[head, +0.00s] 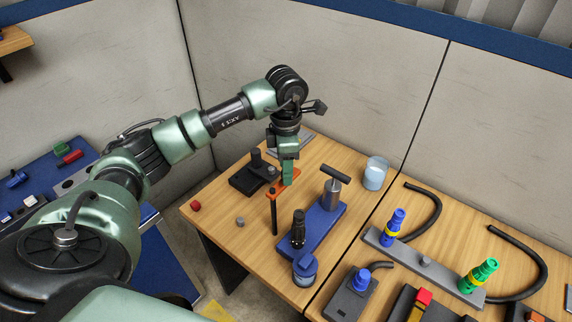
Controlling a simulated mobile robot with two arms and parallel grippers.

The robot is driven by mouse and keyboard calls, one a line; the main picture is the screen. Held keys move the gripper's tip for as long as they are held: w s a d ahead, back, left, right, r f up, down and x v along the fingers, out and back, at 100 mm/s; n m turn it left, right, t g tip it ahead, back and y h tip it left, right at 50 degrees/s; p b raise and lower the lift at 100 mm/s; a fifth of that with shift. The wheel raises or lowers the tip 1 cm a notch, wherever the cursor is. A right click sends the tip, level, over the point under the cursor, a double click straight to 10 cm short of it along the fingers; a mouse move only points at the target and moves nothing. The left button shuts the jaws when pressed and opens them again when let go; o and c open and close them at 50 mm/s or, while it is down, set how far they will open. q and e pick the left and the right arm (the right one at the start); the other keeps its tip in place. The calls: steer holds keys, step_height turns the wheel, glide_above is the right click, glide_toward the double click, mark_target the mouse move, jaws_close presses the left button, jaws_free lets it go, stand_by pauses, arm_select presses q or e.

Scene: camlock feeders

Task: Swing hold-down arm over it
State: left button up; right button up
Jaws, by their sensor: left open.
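An orange bar (284,187), which looks like the hold-down arm, lies level at the top of a thin dark upright rod (274,216). The rod's lower end is by the left edge of a blue base plate (323,220). My left gripper (289,180) points down at the bar's far end, its green fingers overlapping it in the head view; contact is unclear. It is open. On the plate stand a grey cylinder with a dark T-shaped handle (333,188) and a black knobbed piece (298,229). What the arm goes over is not clear. My right gripper is not in view.
A black block fixture (250,178) stands left of my left gripper. A clear cup (375,173) is right of the T-handle, and a blue round part (304,268) is in front. A grey rail (425,263) with blue and green connectors is at right. Grey partition walls stand behind.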

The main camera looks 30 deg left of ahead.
arm_select(q)
jaws_close()
stand_by(1.4)
